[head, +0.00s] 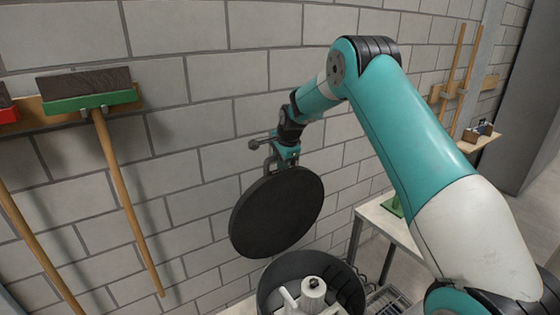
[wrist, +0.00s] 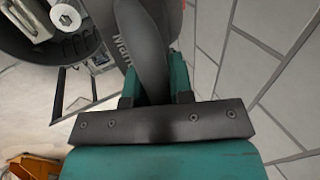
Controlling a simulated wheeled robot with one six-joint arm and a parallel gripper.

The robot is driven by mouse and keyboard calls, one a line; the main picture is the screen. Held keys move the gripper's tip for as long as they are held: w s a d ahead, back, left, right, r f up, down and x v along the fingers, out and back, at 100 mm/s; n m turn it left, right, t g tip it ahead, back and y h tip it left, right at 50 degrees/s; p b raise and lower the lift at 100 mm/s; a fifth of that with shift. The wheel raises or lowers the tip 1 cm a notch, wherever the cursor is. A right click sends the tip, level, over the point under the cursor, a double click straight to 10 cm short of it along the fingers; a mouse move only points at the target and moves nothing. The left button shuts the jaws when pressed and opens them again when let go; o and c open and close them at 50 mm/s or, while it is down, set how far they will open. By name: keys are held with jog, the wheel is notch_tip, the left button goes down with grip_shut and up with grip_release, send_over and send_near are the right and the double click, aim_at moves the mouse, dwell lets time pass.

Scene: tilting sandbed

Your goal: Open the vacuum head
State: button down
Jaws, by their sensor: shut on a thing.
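The vacuum head is a round black lid (head: 277,212), held in the air and tilted, with its dark flat face toward the head camera. My gripper (head: 281,160) is at the lid's upper edge. In the wrist view my gripper (wrist: 158,98) is shut on a black curved handle (wrist: 143,45) of the head. Part of the head with pale lettering shows behind the handle. The dark round drum (head: 268,287) stands below, apart from the lid, with its top open. A white part with a knob (head: 313,290) shows inside it; the drum's lower part is out of frame.
A grey block wall (head: 260,60) is close behind the lid. A green-headed broom (head: 92,103) hangs at left. A white table (head: 385,218) stands to the right of the drum. A small shelf (head: 478,138) is at far right.

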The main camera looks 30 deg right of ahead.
jog(key=shift+s+a+f, duration=0.2)
jog(key=shift+f, duration=0.3)
jog(key=c, duration=1)
grip_release()
jog(key=shift+s, duration=0.1)
jog(key=shift+d, duration=0.1)
jog(key=b+v, duration=0.1)
jog(key=v, duration=0.5)
jog(key=b+v, duration=0.2)
jog(key=v, duration=0.4)
jog(key=w+b+v, duration=0.1)
jog(key=b+v, duration=0.1)
jog(key=v, duration=0.4)
jog(key=shift+s+d+r, duration=0.1)
jog(key=shift+s+r, duration=0.05)
jog(key=shift+r, duration=0.2)
